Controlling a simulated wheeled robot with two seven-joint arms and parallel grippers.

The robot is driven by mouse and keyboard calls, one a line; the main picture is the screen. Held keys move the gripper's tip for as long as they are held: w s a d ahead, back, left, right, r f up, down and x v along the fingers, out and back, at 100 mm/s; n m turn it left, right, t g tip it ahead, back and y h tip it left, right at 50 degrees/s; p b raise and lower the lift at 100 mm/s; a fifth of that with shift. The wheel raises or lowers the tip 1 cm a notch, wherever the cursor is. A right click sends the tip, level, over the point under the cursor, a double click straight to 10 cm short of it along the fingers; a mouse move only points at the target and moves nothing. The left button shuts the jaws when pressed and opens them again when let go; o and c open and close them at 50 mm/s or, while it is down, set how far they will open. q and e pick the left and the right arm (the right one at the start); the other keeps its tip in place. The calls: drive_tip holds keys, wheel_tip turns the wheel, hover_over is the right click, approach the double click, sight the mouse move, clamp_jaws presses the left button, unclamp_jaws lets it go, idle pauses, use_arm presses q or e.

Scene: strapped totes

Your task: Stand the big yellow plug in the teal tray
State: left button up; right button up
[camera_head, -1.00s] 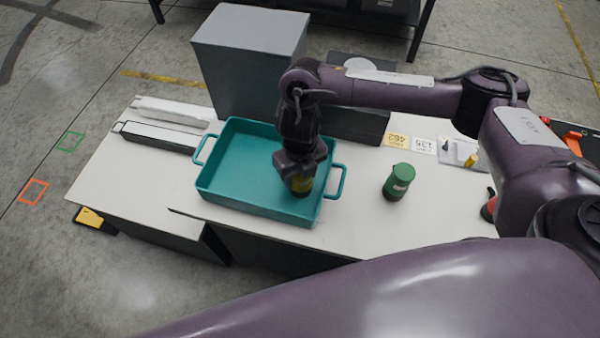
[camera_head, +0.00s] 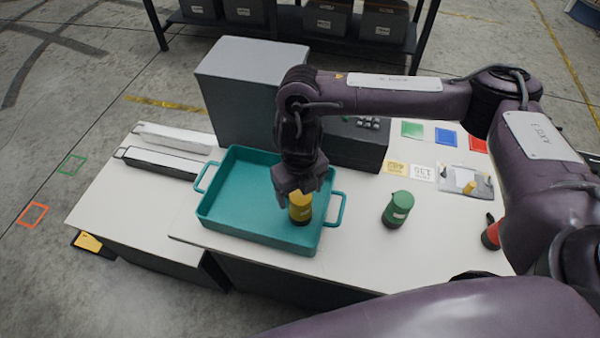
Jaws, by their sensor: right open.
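The big yellow plug (camera_head: 300,209) stands upright in the right part of the teal tray (camera_head: 235,230), with a dark lower body and a yellow upper part. My right gripper (camera_head: 298,190) is open just above the plug, its fingers close to the plug's top. I cannot tell whether the fingers still touch it. The tray lies on the white table, with a handle at each side. My left gripper is not in view.
A green plug (camera_head: 397,209) stands on the table right of the tray. A red plug (camera_head: 491,234) is at the right edge. A grey box (camera_head: 250,90) stands behind the tray. White bars (camera_head: 165,150) lie to the left. Table front is clear.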

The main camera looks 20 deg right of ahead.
wheel_tip(320, 180, up, 7)
drive_tip(key=shift+f, duration=0.1)
idle(0.7)
